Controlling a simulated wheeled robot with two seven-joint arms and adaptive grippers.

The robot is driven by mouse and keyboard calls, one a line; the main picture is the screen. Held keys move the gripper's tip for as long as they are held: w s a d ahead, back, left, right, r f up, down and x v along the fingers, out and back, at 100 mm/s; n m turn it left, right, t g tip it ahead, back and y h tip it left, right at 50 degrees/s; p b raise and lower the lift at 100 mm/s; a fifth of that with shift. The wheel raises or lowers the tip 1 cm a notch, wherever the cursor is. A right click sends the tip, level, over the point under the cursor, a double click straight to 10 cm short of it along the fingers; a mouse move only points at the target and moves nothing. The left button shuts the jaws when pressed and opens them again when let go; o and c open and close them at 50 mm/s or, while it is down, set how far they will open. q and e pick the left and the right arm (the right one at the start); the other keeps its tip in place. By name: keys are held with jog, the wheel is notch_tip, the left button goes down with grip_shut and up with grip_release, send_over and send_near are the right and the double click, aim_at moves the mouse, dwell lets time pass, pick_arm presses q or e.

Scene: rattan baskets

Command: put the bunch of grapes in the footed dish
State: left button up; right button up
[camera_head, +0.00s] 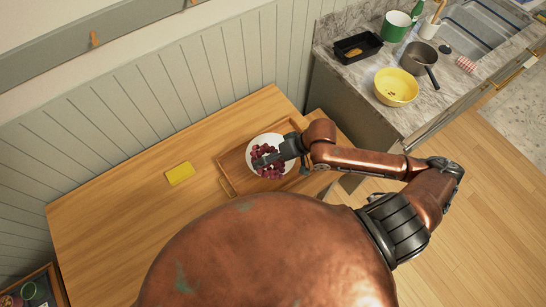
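The bunch of grapes (269,172) is dark red and shows over the round white dish (264,139). The dish stands on a wooden tray (236,168) on the table; its foot is hidden from above. My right gripper (260,162) reaches in from the right, over the dish and at the grapes, and covers part of both. I cannot tell whether its fingers are closed on the grapes, or whether the grapes rest in the dish or hang just above it. My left gripper is not in view.
A yellow block (180,173) lies on the wooden table (115,210) left of the tray. The panelled wall (150,95) borders the table's back. The counter at the right holds a yellow bowl (396,87), a pot (419,60) and a black tray (358,46). The table's left part is clear.

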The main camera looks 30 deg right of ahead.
jog(key=shift+w+d+f+p, duration=0.25)
jog(key=shift+w+d, duration=0.1)
jog(key=shift+w, duration=0.25)
jog(key=shift+w+d+f+p, duration=0.1)
jog(key=shift+w+d+p, duration=0.1)
jog(key=shift+w+d, duration=0.25)
jog(key=w+f, duration=0.1)
jog(key=f, duration=0.1)
jog(key=w+d+f, duration=0.1)
jog(key=w+f, duration=0.1)
jog(key=w+d+f, duration=0.1)
jog(key=shift+w+d+f, duration=0.2)
jog(key=shift+d+f, duration=0.05)
jog(key=shift+f, duration=0.15)
notch_tip(320, 180, down, 3)
jog(key=shift+w+d+r+p, duration=0.1)
jog(key=shift+p, duration=0.4)
jog(key=shift+f, duration=0.3)
jog(key=shift+f, duration=0.25)
